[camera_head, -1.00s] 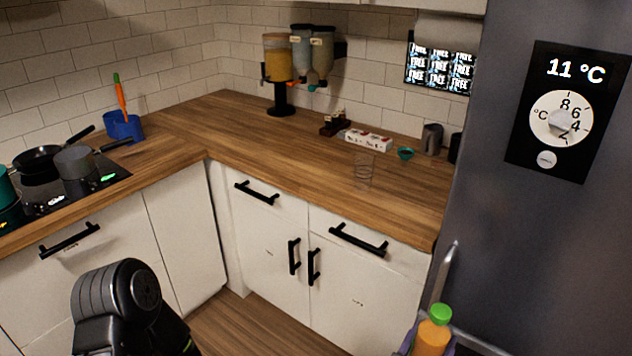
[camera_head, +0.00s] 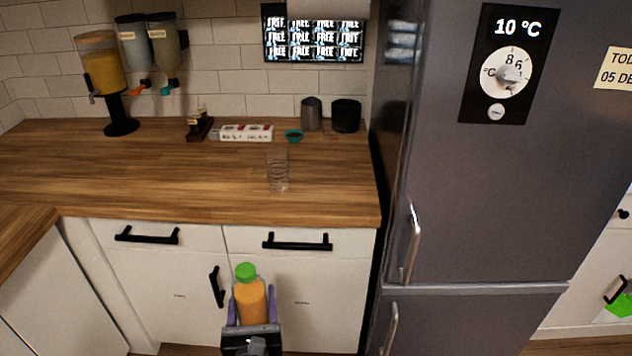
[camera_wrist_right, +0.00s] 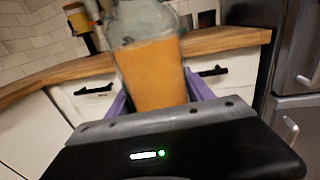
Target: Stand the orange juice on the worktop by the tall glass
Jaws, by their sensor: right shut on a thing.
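The orange juice is a bottle (camera_head: 251,301) with a green cap, held upright by my right gripper (camera_head: 251,312) in front of the cabinet doors, below the worktop's front edge. In the right wrist view the bottle (camera_wrist_right: 150,68) stands between the purple fingers of my right gripper (camera_wrist_right: 158,95), which is shut on it; its top is cut off. The tall glass (camera_head: 278,172) is clear and empty and stands on the wooden worktop (camera_head: 200,185) near the front edge, above and slightly right of the bottle. My left gripper is out of view.
Behind the glass are a small teal bowl (camera_head: 294,136), a white box (camera_head: 246,133), a grey container (camera_head: 311,114) and a black container (camera_head: 346,116). A juice dispenser (camera_head: 103,75) stands back left. The fridge (camera_head: 480,190) bounds the right. Worktop left of the glass is clear.

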